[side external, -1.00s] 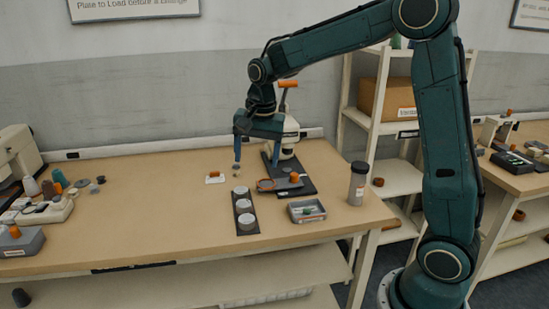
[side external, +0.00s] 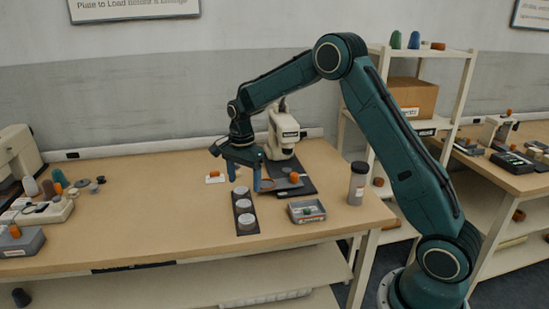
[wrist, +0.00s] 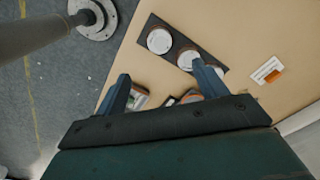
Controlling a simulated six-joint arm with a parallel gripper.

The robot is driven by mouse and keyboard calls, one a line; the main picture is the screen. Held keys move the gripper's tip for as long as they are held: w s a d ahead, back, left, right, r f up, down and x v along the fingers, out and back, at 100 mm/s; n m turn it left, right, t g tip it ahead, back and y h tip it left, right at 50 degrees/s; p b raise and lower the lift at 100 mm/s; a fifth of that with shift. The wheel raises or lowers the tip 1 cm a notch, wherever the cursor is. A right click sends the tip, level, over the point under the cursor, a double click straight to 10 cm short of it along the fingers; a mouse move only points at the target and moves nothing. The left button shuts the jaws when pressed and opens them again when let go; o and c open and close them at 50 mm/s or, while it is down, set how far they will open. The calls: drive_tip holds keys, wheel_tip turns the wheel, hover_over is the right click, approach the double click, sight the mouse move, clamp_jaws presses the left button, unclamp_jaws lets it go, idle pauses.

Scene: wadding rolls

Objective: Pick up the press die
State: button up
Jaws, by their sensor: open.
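I cannot tell for sure which piece is the press die. A small orange piece (side external: 214,174) lies on a white card at the back middle of the table, and it also shows in the wrist view (wrist: 274,75). An orange-brown cylinder (side external: 294,177) stands on the dark base of the cream press (side external: 283,135). My gripper (side external: 245,182) is open and empty, pointing down between the disc strip and the press base. In the wrist view, its fingers (wrist: 160,74) are apart, with one fingertip over the disc strip.
A dark strip (side external: 246,233) holds three pale round discs. An orange-rimmed dish (side external: 267,184) lies by the press base. A grey tray (side external: 306,218) and a dark-capped jar (side external: 357,183) stand to the right.

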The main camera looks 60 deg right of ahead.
hover_over(246, 218)
drive_tip(key=shift+s+f, duration=0.1)
drive_tip(key=shift+f, duration=4.05)
drive_tip(key=shift+f, duration=0.1)
drive_tip(key=shift+f, duration=2.5)
drive_tip(key=shift+c, duration=0.4)
drive_tip(key=c, duration=1.1)
drive_tip(key=shift+r, duration=0.1)
drive_tip(key=shift+c, duration=0.6)
